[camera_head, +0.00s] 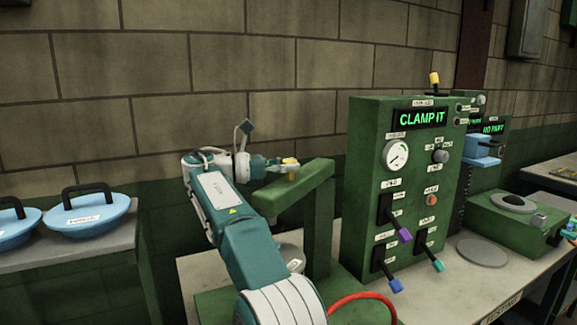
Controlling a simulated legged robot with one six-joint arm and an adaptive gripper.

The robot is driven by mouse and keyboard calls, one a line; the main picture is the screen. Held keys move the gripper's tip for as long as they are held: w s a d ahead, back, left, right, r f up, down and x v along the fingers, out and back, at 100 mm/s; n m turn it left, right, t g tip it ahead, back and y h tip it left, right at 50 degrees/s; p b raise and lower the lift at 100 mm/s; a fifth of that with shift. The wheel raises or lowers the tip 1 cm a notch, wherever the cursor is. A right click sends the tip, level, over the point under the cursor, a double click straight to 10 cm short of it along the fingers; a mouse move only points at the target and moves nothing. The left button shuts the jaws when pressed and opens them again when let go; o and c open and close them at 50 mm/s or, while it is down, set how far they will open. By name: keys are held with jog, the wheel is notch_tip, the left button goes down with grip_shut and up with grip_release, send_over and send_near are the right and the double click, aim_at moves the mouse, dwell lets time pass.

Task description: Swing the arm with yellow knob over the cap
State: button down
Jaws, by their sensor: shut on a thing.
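The green swing arm (306,187) is a horizontal bar on top of a green post (318,235) on the bench. My teal and white arm hides much of the area below the bar. A small grey rounded piece (290,252) shows beside my arm under the bar; I cannot tell whether it is the cap.
A green control panel (376,130) reading "CLAMP IT" stands right of the post, with levers and a gauge. A red hose (360,297) curves at the front. Blue lidded pots (88,214) stand on a left bench. A grey disc (482,252) lies at right.

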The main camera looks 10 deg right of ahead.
jog(key=shift+w+r, duration=0.1)
jog(key=shift+c, duration=1.5)
grip_release()
jog(key=shift+o, duration=0.3)
jog(key=shift+w+a, duration=0.15)
jog(key=shift+s+t, duration=0.25)
jog(key=shift+t, duration=0.05)
